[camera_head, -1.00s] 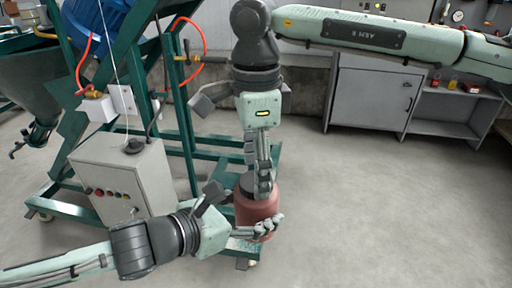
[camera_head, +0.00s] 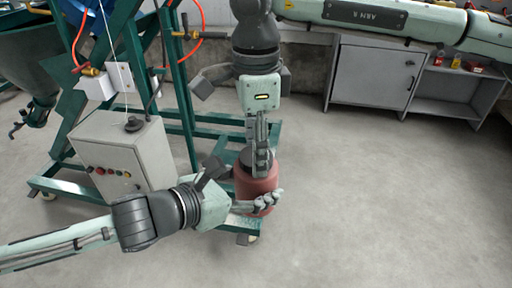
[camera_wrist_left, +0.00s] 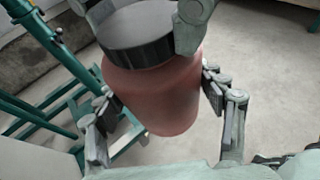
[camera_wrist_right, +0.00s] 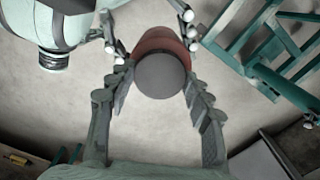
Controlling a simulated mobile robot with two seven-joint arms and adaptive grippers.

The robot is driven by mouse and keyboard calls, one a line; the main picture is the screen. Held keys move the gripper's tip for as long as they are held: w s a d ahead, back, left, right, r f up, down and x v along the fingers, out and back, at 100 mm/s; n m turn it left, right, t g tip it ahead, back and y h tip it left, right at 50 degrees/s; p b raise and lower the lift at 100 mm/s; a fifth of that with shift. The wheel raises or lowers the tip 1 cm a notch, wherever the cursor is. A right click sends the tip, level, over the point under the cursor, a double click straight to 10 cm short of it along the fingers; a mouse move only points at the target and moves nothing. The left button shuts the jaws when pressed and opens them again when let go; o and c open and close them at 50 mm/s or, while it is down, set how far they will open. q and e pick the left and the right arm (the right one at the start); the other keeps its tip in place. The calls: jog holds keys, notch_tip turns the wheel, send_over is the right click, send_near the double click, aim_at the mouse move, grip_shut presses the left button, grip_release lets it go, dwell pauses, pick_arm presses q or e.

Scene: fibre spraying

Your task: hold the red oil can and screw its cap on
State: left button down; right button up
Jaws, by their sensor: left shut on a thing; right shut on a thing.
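The red oil can (camera_head: 257,188) is upright in front of me, and it also fills the middle of the left wrist view (camera_wrist_left: 160,98). My left gripper (camera_head: 262,204) is shut around the can's body from the left. The dark round cap (camera_wrist_right: 160,76) sits on top of the can, level with it as far as the left wrist view (camera_wrist_left: 135,38) shows. My right gripper (camera_head: 261,166) points down from above and is shut on the cap, with fingers on both sides of it. The threads are hidden.
A green steel frame (camera_head: 185,115) stands just behind and left of the can. A grey control box (camera_head: 118,155) with buttons is at the left. A grey cabinet (camera_head: 368,80) and a shelf with small items are at the back right. The floor at the right is clear.

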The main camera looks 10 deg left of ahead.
jog(key=shift+m, duration=0.7)
jog(key=o, duration=1.4)
jog(key=shift+c, duration=0.2)
notch_tip(320, 180, up, 12)
